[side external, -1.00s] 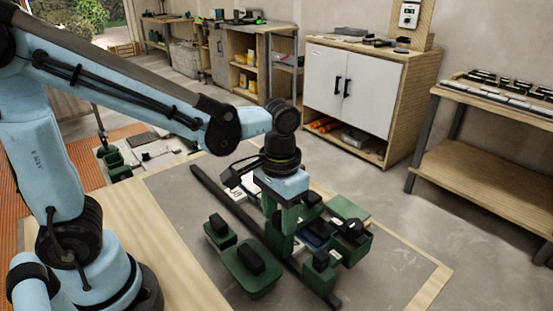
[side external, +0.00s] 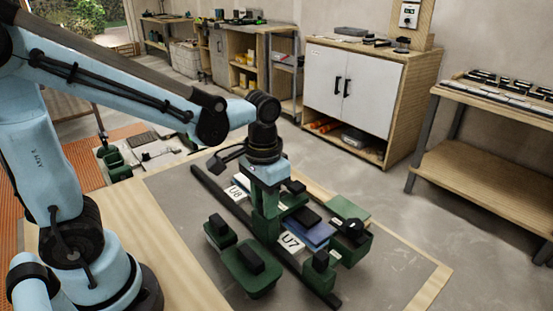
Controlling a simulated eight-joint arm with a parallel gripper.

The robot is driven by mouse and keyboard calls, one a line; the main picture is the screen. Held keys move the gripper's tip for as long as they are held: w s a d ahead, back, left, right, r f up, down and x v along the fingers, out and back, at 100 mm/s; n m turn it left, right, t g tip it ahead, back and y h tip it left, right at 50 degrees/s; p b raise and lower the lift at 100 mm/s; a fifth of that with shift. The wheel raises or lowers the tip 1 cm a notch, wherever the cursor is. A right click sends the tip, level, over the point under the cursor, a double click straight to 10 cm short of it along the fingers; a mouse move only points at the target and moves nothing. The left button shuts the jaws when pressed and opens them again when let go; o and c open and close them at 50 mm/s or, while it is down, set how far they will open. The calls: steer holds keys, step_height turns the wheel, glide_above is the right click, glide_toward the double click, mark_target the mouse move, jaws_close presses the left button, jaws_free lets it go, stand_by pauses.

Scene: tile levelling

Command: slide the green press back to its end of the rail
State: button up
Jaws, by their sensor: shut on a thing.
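The green press (side external: 265,228) stands upright on the long dark rail (side external: 217,186), which runs diagonally across the grey work mat. My gripper (side external: 266,196) is above the press, pointing down, and is shut on its upper part. The fingers partly merge with the press's green, so the exact grip is hard to see. A white label U8 (side external: 236,192) shows to the left of the press, by the rail. A white label U7 (side external: 291,243) shows to its right. A blue tile (side external: 312,234) lies behind U7.
Two green blocks with black knobs, a small one (side external: 217,240) and a larger one (side external: 246,278), sit in front of the rail. Another green block with a black knob (side external: 319,275) stands near the rail's near end. Green and black pieces (side external: 349,238) crowd the right. The rail's far-left stretch is clear.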

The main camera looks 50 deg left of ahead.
steer(key=a, duration=2.9)
steer(key=shift+a, duration=0.35)
stand_by(0.6)
steer(key=o, duration=0.9)
steer(key=shift+c, duration=0.2)
step_height(320, 180, up, 7)
steer(key=s+d+f+t, duration=0.1)
steer(key=d+t, duration=0.6)
steer(key=d, duration=1.9)
steer(key=shift+s+d+f, duration=0.3)
steer(key=shift+s+f, duration=0.1)
steer(key=shift+s, duration=0.1)
